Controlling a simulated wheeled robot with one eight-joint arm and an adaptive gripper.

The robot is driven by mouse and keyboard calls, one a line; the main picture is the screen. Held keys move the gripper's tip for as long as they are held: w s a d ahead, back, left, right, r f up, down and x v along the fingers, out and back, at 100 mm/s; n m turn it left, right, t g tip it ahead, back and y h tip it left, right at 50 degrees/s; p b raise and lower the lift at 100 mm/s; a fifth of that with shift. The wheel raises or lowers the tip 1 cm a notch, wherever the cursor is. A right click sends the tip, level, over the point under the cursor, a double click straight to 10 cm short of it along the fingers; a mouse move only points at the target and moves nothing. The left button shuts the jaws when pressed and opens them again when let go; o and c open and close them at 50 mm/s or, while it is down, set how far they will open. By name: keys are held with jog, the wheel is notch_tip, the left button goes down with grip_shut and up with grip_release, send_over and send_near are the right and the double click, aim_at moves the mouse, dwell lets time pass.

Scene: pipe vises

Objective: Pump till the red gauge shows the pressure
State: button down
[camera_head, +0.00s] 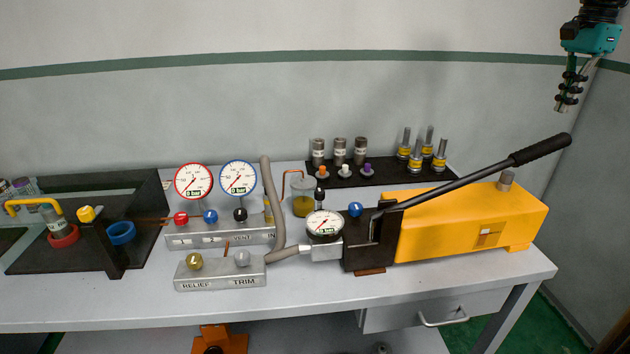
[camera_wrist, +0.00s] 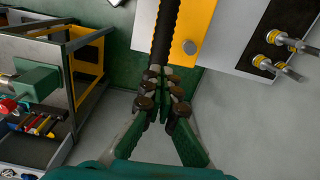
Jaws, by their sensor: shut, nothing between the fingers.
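The red-rimmed gauge (camera_head: 193,181) stands at the left of the valve block, and its needle position is too small to read surely. The blue-rimmed gauge (camera_head: 238,178) is beside it. The yellow hand pump (camera_head: 470,225) sits on the right of the bench. Its lever (camera_head: 460,182) slopes up to the right and ends in a black grip (camera_head: 541,149). The pump also shows in the wrist view (camera_wrist: 190,32), with the black grip (camera_wrist: 165,35) beyond my fingertips. My gripper (camera_head: 563,108) is shut and empty, above and apart from the grip; it shows in the wrist view (camera_wrist: 160,75).
A silver block with RELIEF and TRIM knobs (camera_head: 220,282) lies at the bench front. A small dial gauge (camera_head: 324,223) is beside the pump. Metal fittings stand on a black rack (camera_head: 380,175) behind. Air around my gripper is clear.

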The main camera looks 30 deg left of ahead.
aim_at(556, 138)
jog(key=shift+f, duration=2.8)
jog(key=shift+f, duration=0.1)
jog(key=shift+w+d+f, duration=0.15)
jog(key=shift+d+f, duration=0.05)
jog(key=shift+f, duration=0.65)
jog(key=shift+w+d+f, duration=0.1)
jog(key=shift+d+f, duration=0.1)
jog(key=shift+f, duration=0.7)
jog(key=shift+w+d+f, duration=0.15)
jog(key=shift+d+f, duration=0.05)
jog(key=shift+f, duration=0.65)
jog(key=shift+w+d+f, duration=0.1)
jog(key=shift+d+f, duration=0.05)
jog(key=shift+f, duration=0.6)
jog(key=shift+w+d+f, duration=0.1)
jog(key=shift+f, duration=0.7)
jog(key=shift+w+d+f, duration=0.1)
jog(key=shift+d+f, duration=0.05)
jog(key=shift+f, duration=0.7)
jog(key=shift+w+d+f, duration=0.1)
jog(key=shift+f, duration=1)
jog(key=shift+w+d+f, duration=0.1)
jog(key=shift+f, duration=1)
